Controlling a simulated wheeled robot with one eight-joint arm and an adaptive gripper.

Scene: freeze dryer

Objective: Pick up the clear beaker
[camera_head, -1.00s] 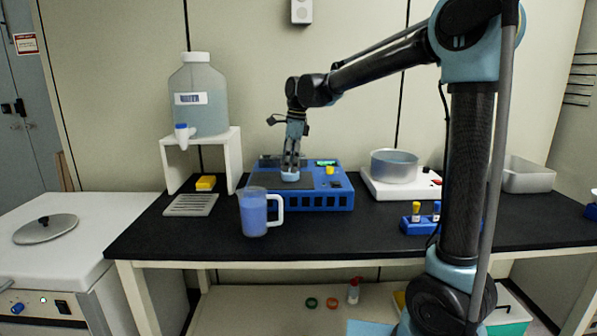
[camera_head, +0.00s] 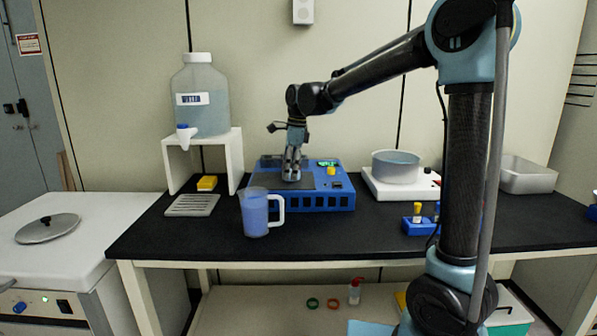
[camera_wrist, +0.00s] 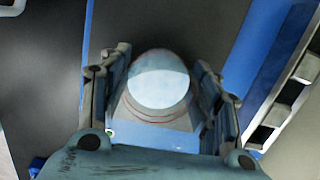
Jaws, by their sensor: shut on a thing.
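The clear beaker (camera_wrist: 158,88) shows in the wrist view between my two fingers, with a pale, glossy round top and a see-through conical lower part. My gripper (camera_head: 291,176) is shut on it, one finger on each side. In the head view my gripper points down at the dark top of a blue device on the bench, and my fingers mostly hide the beaker. I cannot tell whether the beaker touches the surface.
The blue device (camera_head: 322,202) stands under my gripper. A clear jug (camera_head: 255,212) with a handle and bluish contents stands in front of it to the left. A metal pot (camera_head: 396,168) on a white base is at right. The front middle of the bench is clear.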

